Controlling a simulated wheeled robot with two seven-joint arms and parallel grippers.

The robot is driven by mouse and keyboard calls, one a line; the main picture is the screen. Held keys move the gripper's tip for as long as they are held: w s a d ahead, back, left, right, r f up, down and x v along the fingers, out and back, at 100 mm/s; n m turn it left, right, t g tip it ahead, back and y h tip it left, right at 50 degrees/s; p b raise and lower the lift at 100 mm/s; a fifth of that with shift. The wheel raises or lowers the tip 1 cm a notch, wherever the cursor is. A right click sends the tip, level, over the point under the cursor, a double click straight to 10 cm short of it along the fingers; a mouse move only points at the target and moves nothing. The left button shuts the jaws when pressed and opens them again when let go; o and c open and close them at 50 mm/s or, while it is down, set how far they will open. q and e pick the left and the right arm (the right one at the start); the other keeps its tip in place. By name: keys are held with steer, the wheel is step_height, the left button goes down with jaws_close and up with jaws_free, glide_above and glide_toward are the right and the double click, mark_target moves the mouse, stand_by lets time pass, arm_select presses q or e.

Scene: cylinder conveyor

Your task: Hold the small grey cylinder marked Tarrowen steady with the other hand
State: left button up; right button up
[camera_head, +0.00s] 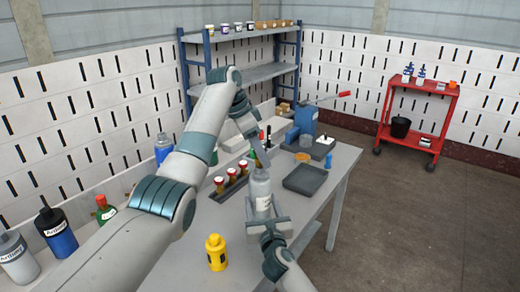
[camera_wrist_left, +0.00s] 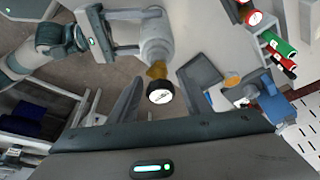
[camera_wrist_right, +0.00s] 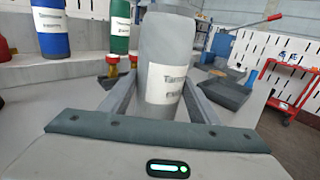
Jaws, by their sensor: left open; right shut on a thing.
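The small grey cylinder (camera_head: 261,187) is upright at the near part of the table, and its white label reads Tarrowen in the right wrist view (camera_wrist_right: 167,85). My right gripper (camera_head: 265,221) is shut around its body, one finger on each side. Its base is hidden, so I cannot tell whether it touches the table. My left gripper (camera_head: 262,155) is open above the cylinder's top. In the left wrist view, the brass valve (camera_wrist_left: 157,70) and round gauge (camera_wrist_left: 160,92) lie between the open left fingers (camera_wrist_left: 155,98), apart from both.
A rack of red-capped vials (camera_head: 230,183) stands left of the cylinder. A yellow bottle (camera_head: 216,252) is at the near left. A dark tray (camera_head: 305,180) lies to the right, with a blue machine (camera_head: 305,122) behind. A red cart (camera_head: 418,115) stands apart.

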stand_by(0.8)
arm_select(q)
jaws_close()
steer(key=shift+n+t+y, duration=0.3)
steer(key=shift+n+t, duration=0.2)
steer(key=shift+n, duration=1)
steer(key=shift+n+t+y, duration=0.3)
steer(key=shift+n+t, duration=0.2)
steer(key=shift+n, duration=1)
steer(key=c, duration=0.5)
jaws_free()
jaws_close()
